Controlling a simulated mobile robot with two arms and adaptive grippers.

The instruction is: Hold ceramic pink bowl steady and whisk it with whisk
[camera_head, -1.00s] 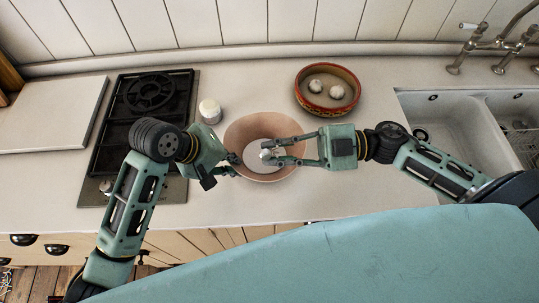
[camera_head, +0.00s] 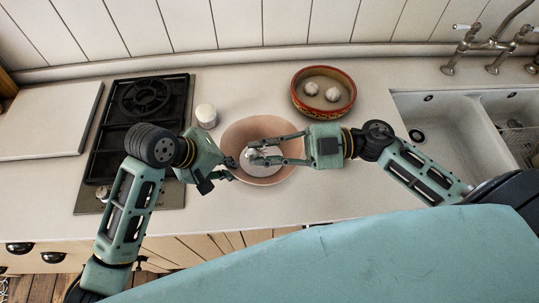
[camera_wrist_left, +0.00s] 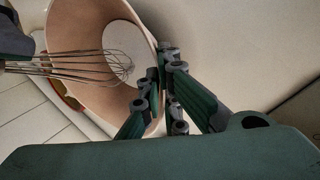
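The pink bowl (camera_head: 285,135) stands on the counter in the head view, its inside pale at the bottom. It also shows in the left wrist view (camera_wrist_left: 82,22). My left gripper (camera_head: 231,167) is at the bowl's left rim, and in the left wrist view its fingers (camera_wrist_left: 160,88) close on the bowl's wall. My right gripper (camera_head: 252,152) reaches over the bowl from the right, shut on the whisk. The whisk's wire loops (camera_wrist_left: 105,66) show in the left wrist view inside the bowl's mouth. In the head view the gripper hides most of the whisk.
A red-patterned dish (camera_head: 323,112) with two round white things stands behind and right of the bowl. A small white jar (camera_head: 206,115) is behind its left side. A black hob (camera_head: 150,98) lies left, a white sink (camera_head: 440,130) right. The counter front is narrow.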

